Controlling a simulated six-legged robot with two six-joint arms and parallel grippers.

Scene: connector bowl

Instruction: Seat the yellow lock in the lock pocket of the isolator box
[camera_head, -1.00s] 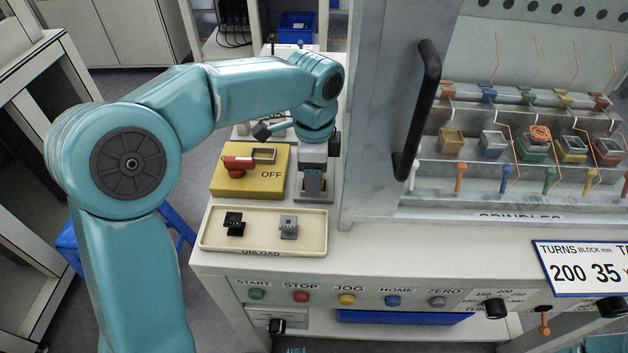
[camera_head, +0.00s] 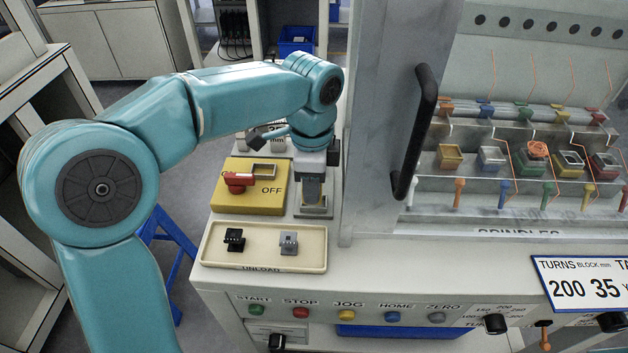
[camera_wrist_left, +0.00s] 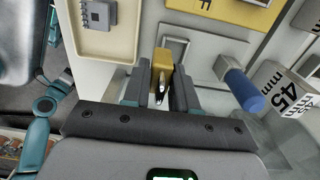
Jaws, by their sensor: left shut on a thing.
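The yellow isolator box (camera_head: 228,200) stands on the bench behind the UNLOAD tray. It carries a red switch handle (camera_head: 238,180), the word OFF and a raised rectangular frame (camera_head: 264,170), which looks like the lock pocket. My left gripper (camera_head: 312,197) is just right of the box, above a grey plate (camera_head: 302,211). It is shut on the yellow lock (camera_wrist_left: 162,64), whose body shows between the fingers (camera_wrist_left: 160,90) in the left wrist view. A metallic part shows at the near end of the lock. Whether the lock touches the plate is unclear. My right gripper is out of view.
The cream UNLOAD tray (camera_head: 215,259) holds a black block (camera_head: 234,239) and a grey block (camera_head: 288,242). A machine with a black door handle (camera_head: 418,130) rises close on the right. A blue-ended cylinder (camera_wrist_left: 243,90) and a "45 mm" block (camera_wrist_left: 285,93) lie near the gripper.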

